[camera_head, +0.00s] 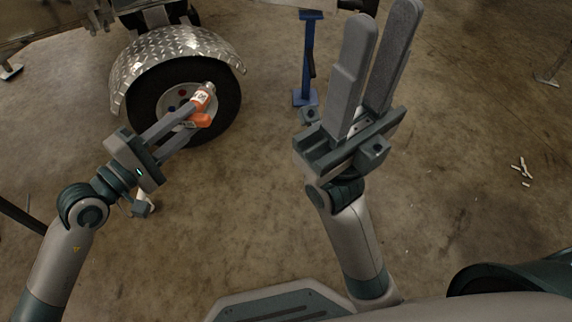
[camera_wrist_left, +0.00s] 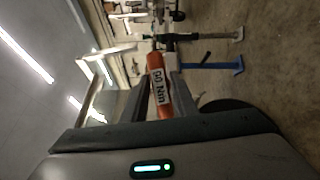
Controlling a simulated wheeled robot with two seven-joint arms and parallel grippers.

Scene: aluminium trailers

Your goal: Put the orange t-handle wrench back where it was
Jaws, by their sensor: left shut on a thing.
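The orange t-handle wrench (camera_head: 203,98) is held between the fingertips of my left gripper (camera_head: 196,112), in front of the trailer wheel. In the left wrist view the orange part (camera_wrist_left: 158,88) carries a white label reading "60 Nm" and sits between the fingers. Part of the wrench is hidden by the fingers. My right gripper (camera_head: 382,22) is open and empty, its two fingers pointing up and apart.
The trailer wheel (camera_head: 225,108) sits under a diamond-plate fender (camera_head: 185,45), with red and blue spots on its hub. A blue stand (camera_head: 308,60) is right of it. Small white pieces (camera_head: 522,172) lie on the floor at right. The middle floor is clear.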

